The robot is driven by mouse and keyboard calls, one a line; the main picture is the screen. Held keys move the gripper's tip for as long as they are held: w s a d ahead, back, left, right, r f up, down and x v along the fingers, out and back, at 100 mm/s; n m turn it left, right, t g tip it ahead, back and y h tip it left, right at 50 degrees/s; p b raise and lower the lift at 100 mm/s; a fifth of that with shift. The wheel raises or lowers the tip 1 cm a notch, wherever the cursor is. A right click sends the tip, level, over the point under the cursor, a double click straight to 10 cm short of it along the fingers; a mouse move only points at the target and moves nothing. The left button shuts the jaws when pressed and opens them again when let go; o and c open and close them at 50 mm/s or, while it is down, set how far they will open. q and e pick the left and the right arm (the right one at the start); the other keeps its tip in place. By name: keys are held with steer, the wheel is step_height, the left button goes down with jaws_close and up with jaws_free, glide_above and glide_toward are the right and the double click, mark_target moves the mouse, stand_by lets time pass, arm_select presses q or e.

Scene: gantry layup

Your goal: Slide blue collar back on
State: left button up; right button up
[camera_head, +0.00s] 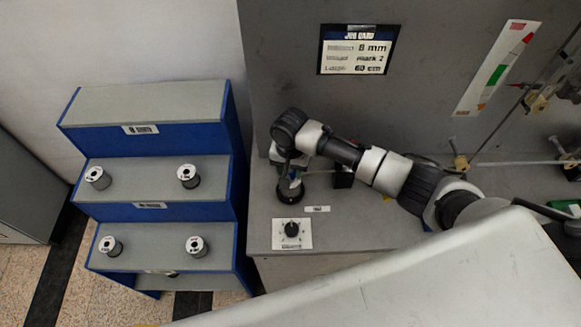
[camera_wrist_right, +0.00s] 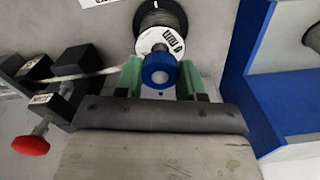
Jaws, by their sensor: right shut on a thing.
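My right gripper (camera_wrist_right: 160,82) has green fingers, shut on either side of the blue collar (camera_wrist_right: 158,66). The collar is a round blue ring with a pale centre, right in front of the white face of a dark-wound spool (camera_wrist_right: 160,30). I cannot tell whether the collar is seated on a spindle or how far. In the head view the right gripper (camera_head: 291,178) points down over the grey bench near a dark round base (camera_head: 290,192). The collar is not clear there. My left gripper is not in view.
A blue and grey stepped rack (camera_head: 145,185) with several spools stands left of the bench. A dial plate (camera_head: 292,233) sits on the bench front. In the wrist view, black blocks (camera_wrist_right: 70,88) and a red knob (camera_wrist_right: 30,145) are at left. A sign (camera_head: 357,50) hangs behind.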

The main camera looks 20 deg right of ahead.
steer(key=shift+r+p, duration=0.1)
steer(key=shift+p, duration=0.35)
steer(key=shift+p, duration=0.35)
stand_by(0.5)
steer(key=shift+f+b, duration=0.85)
steer(key=shift+f, duration=0.6)
steer(key=o, duration=1)
steer(key=shift+r, duration=0.15)
step_height(320, 180, up, 11)
steer(key=shift+f+b, duration=0.2)
steer(key=shift+b, duration=0.8)
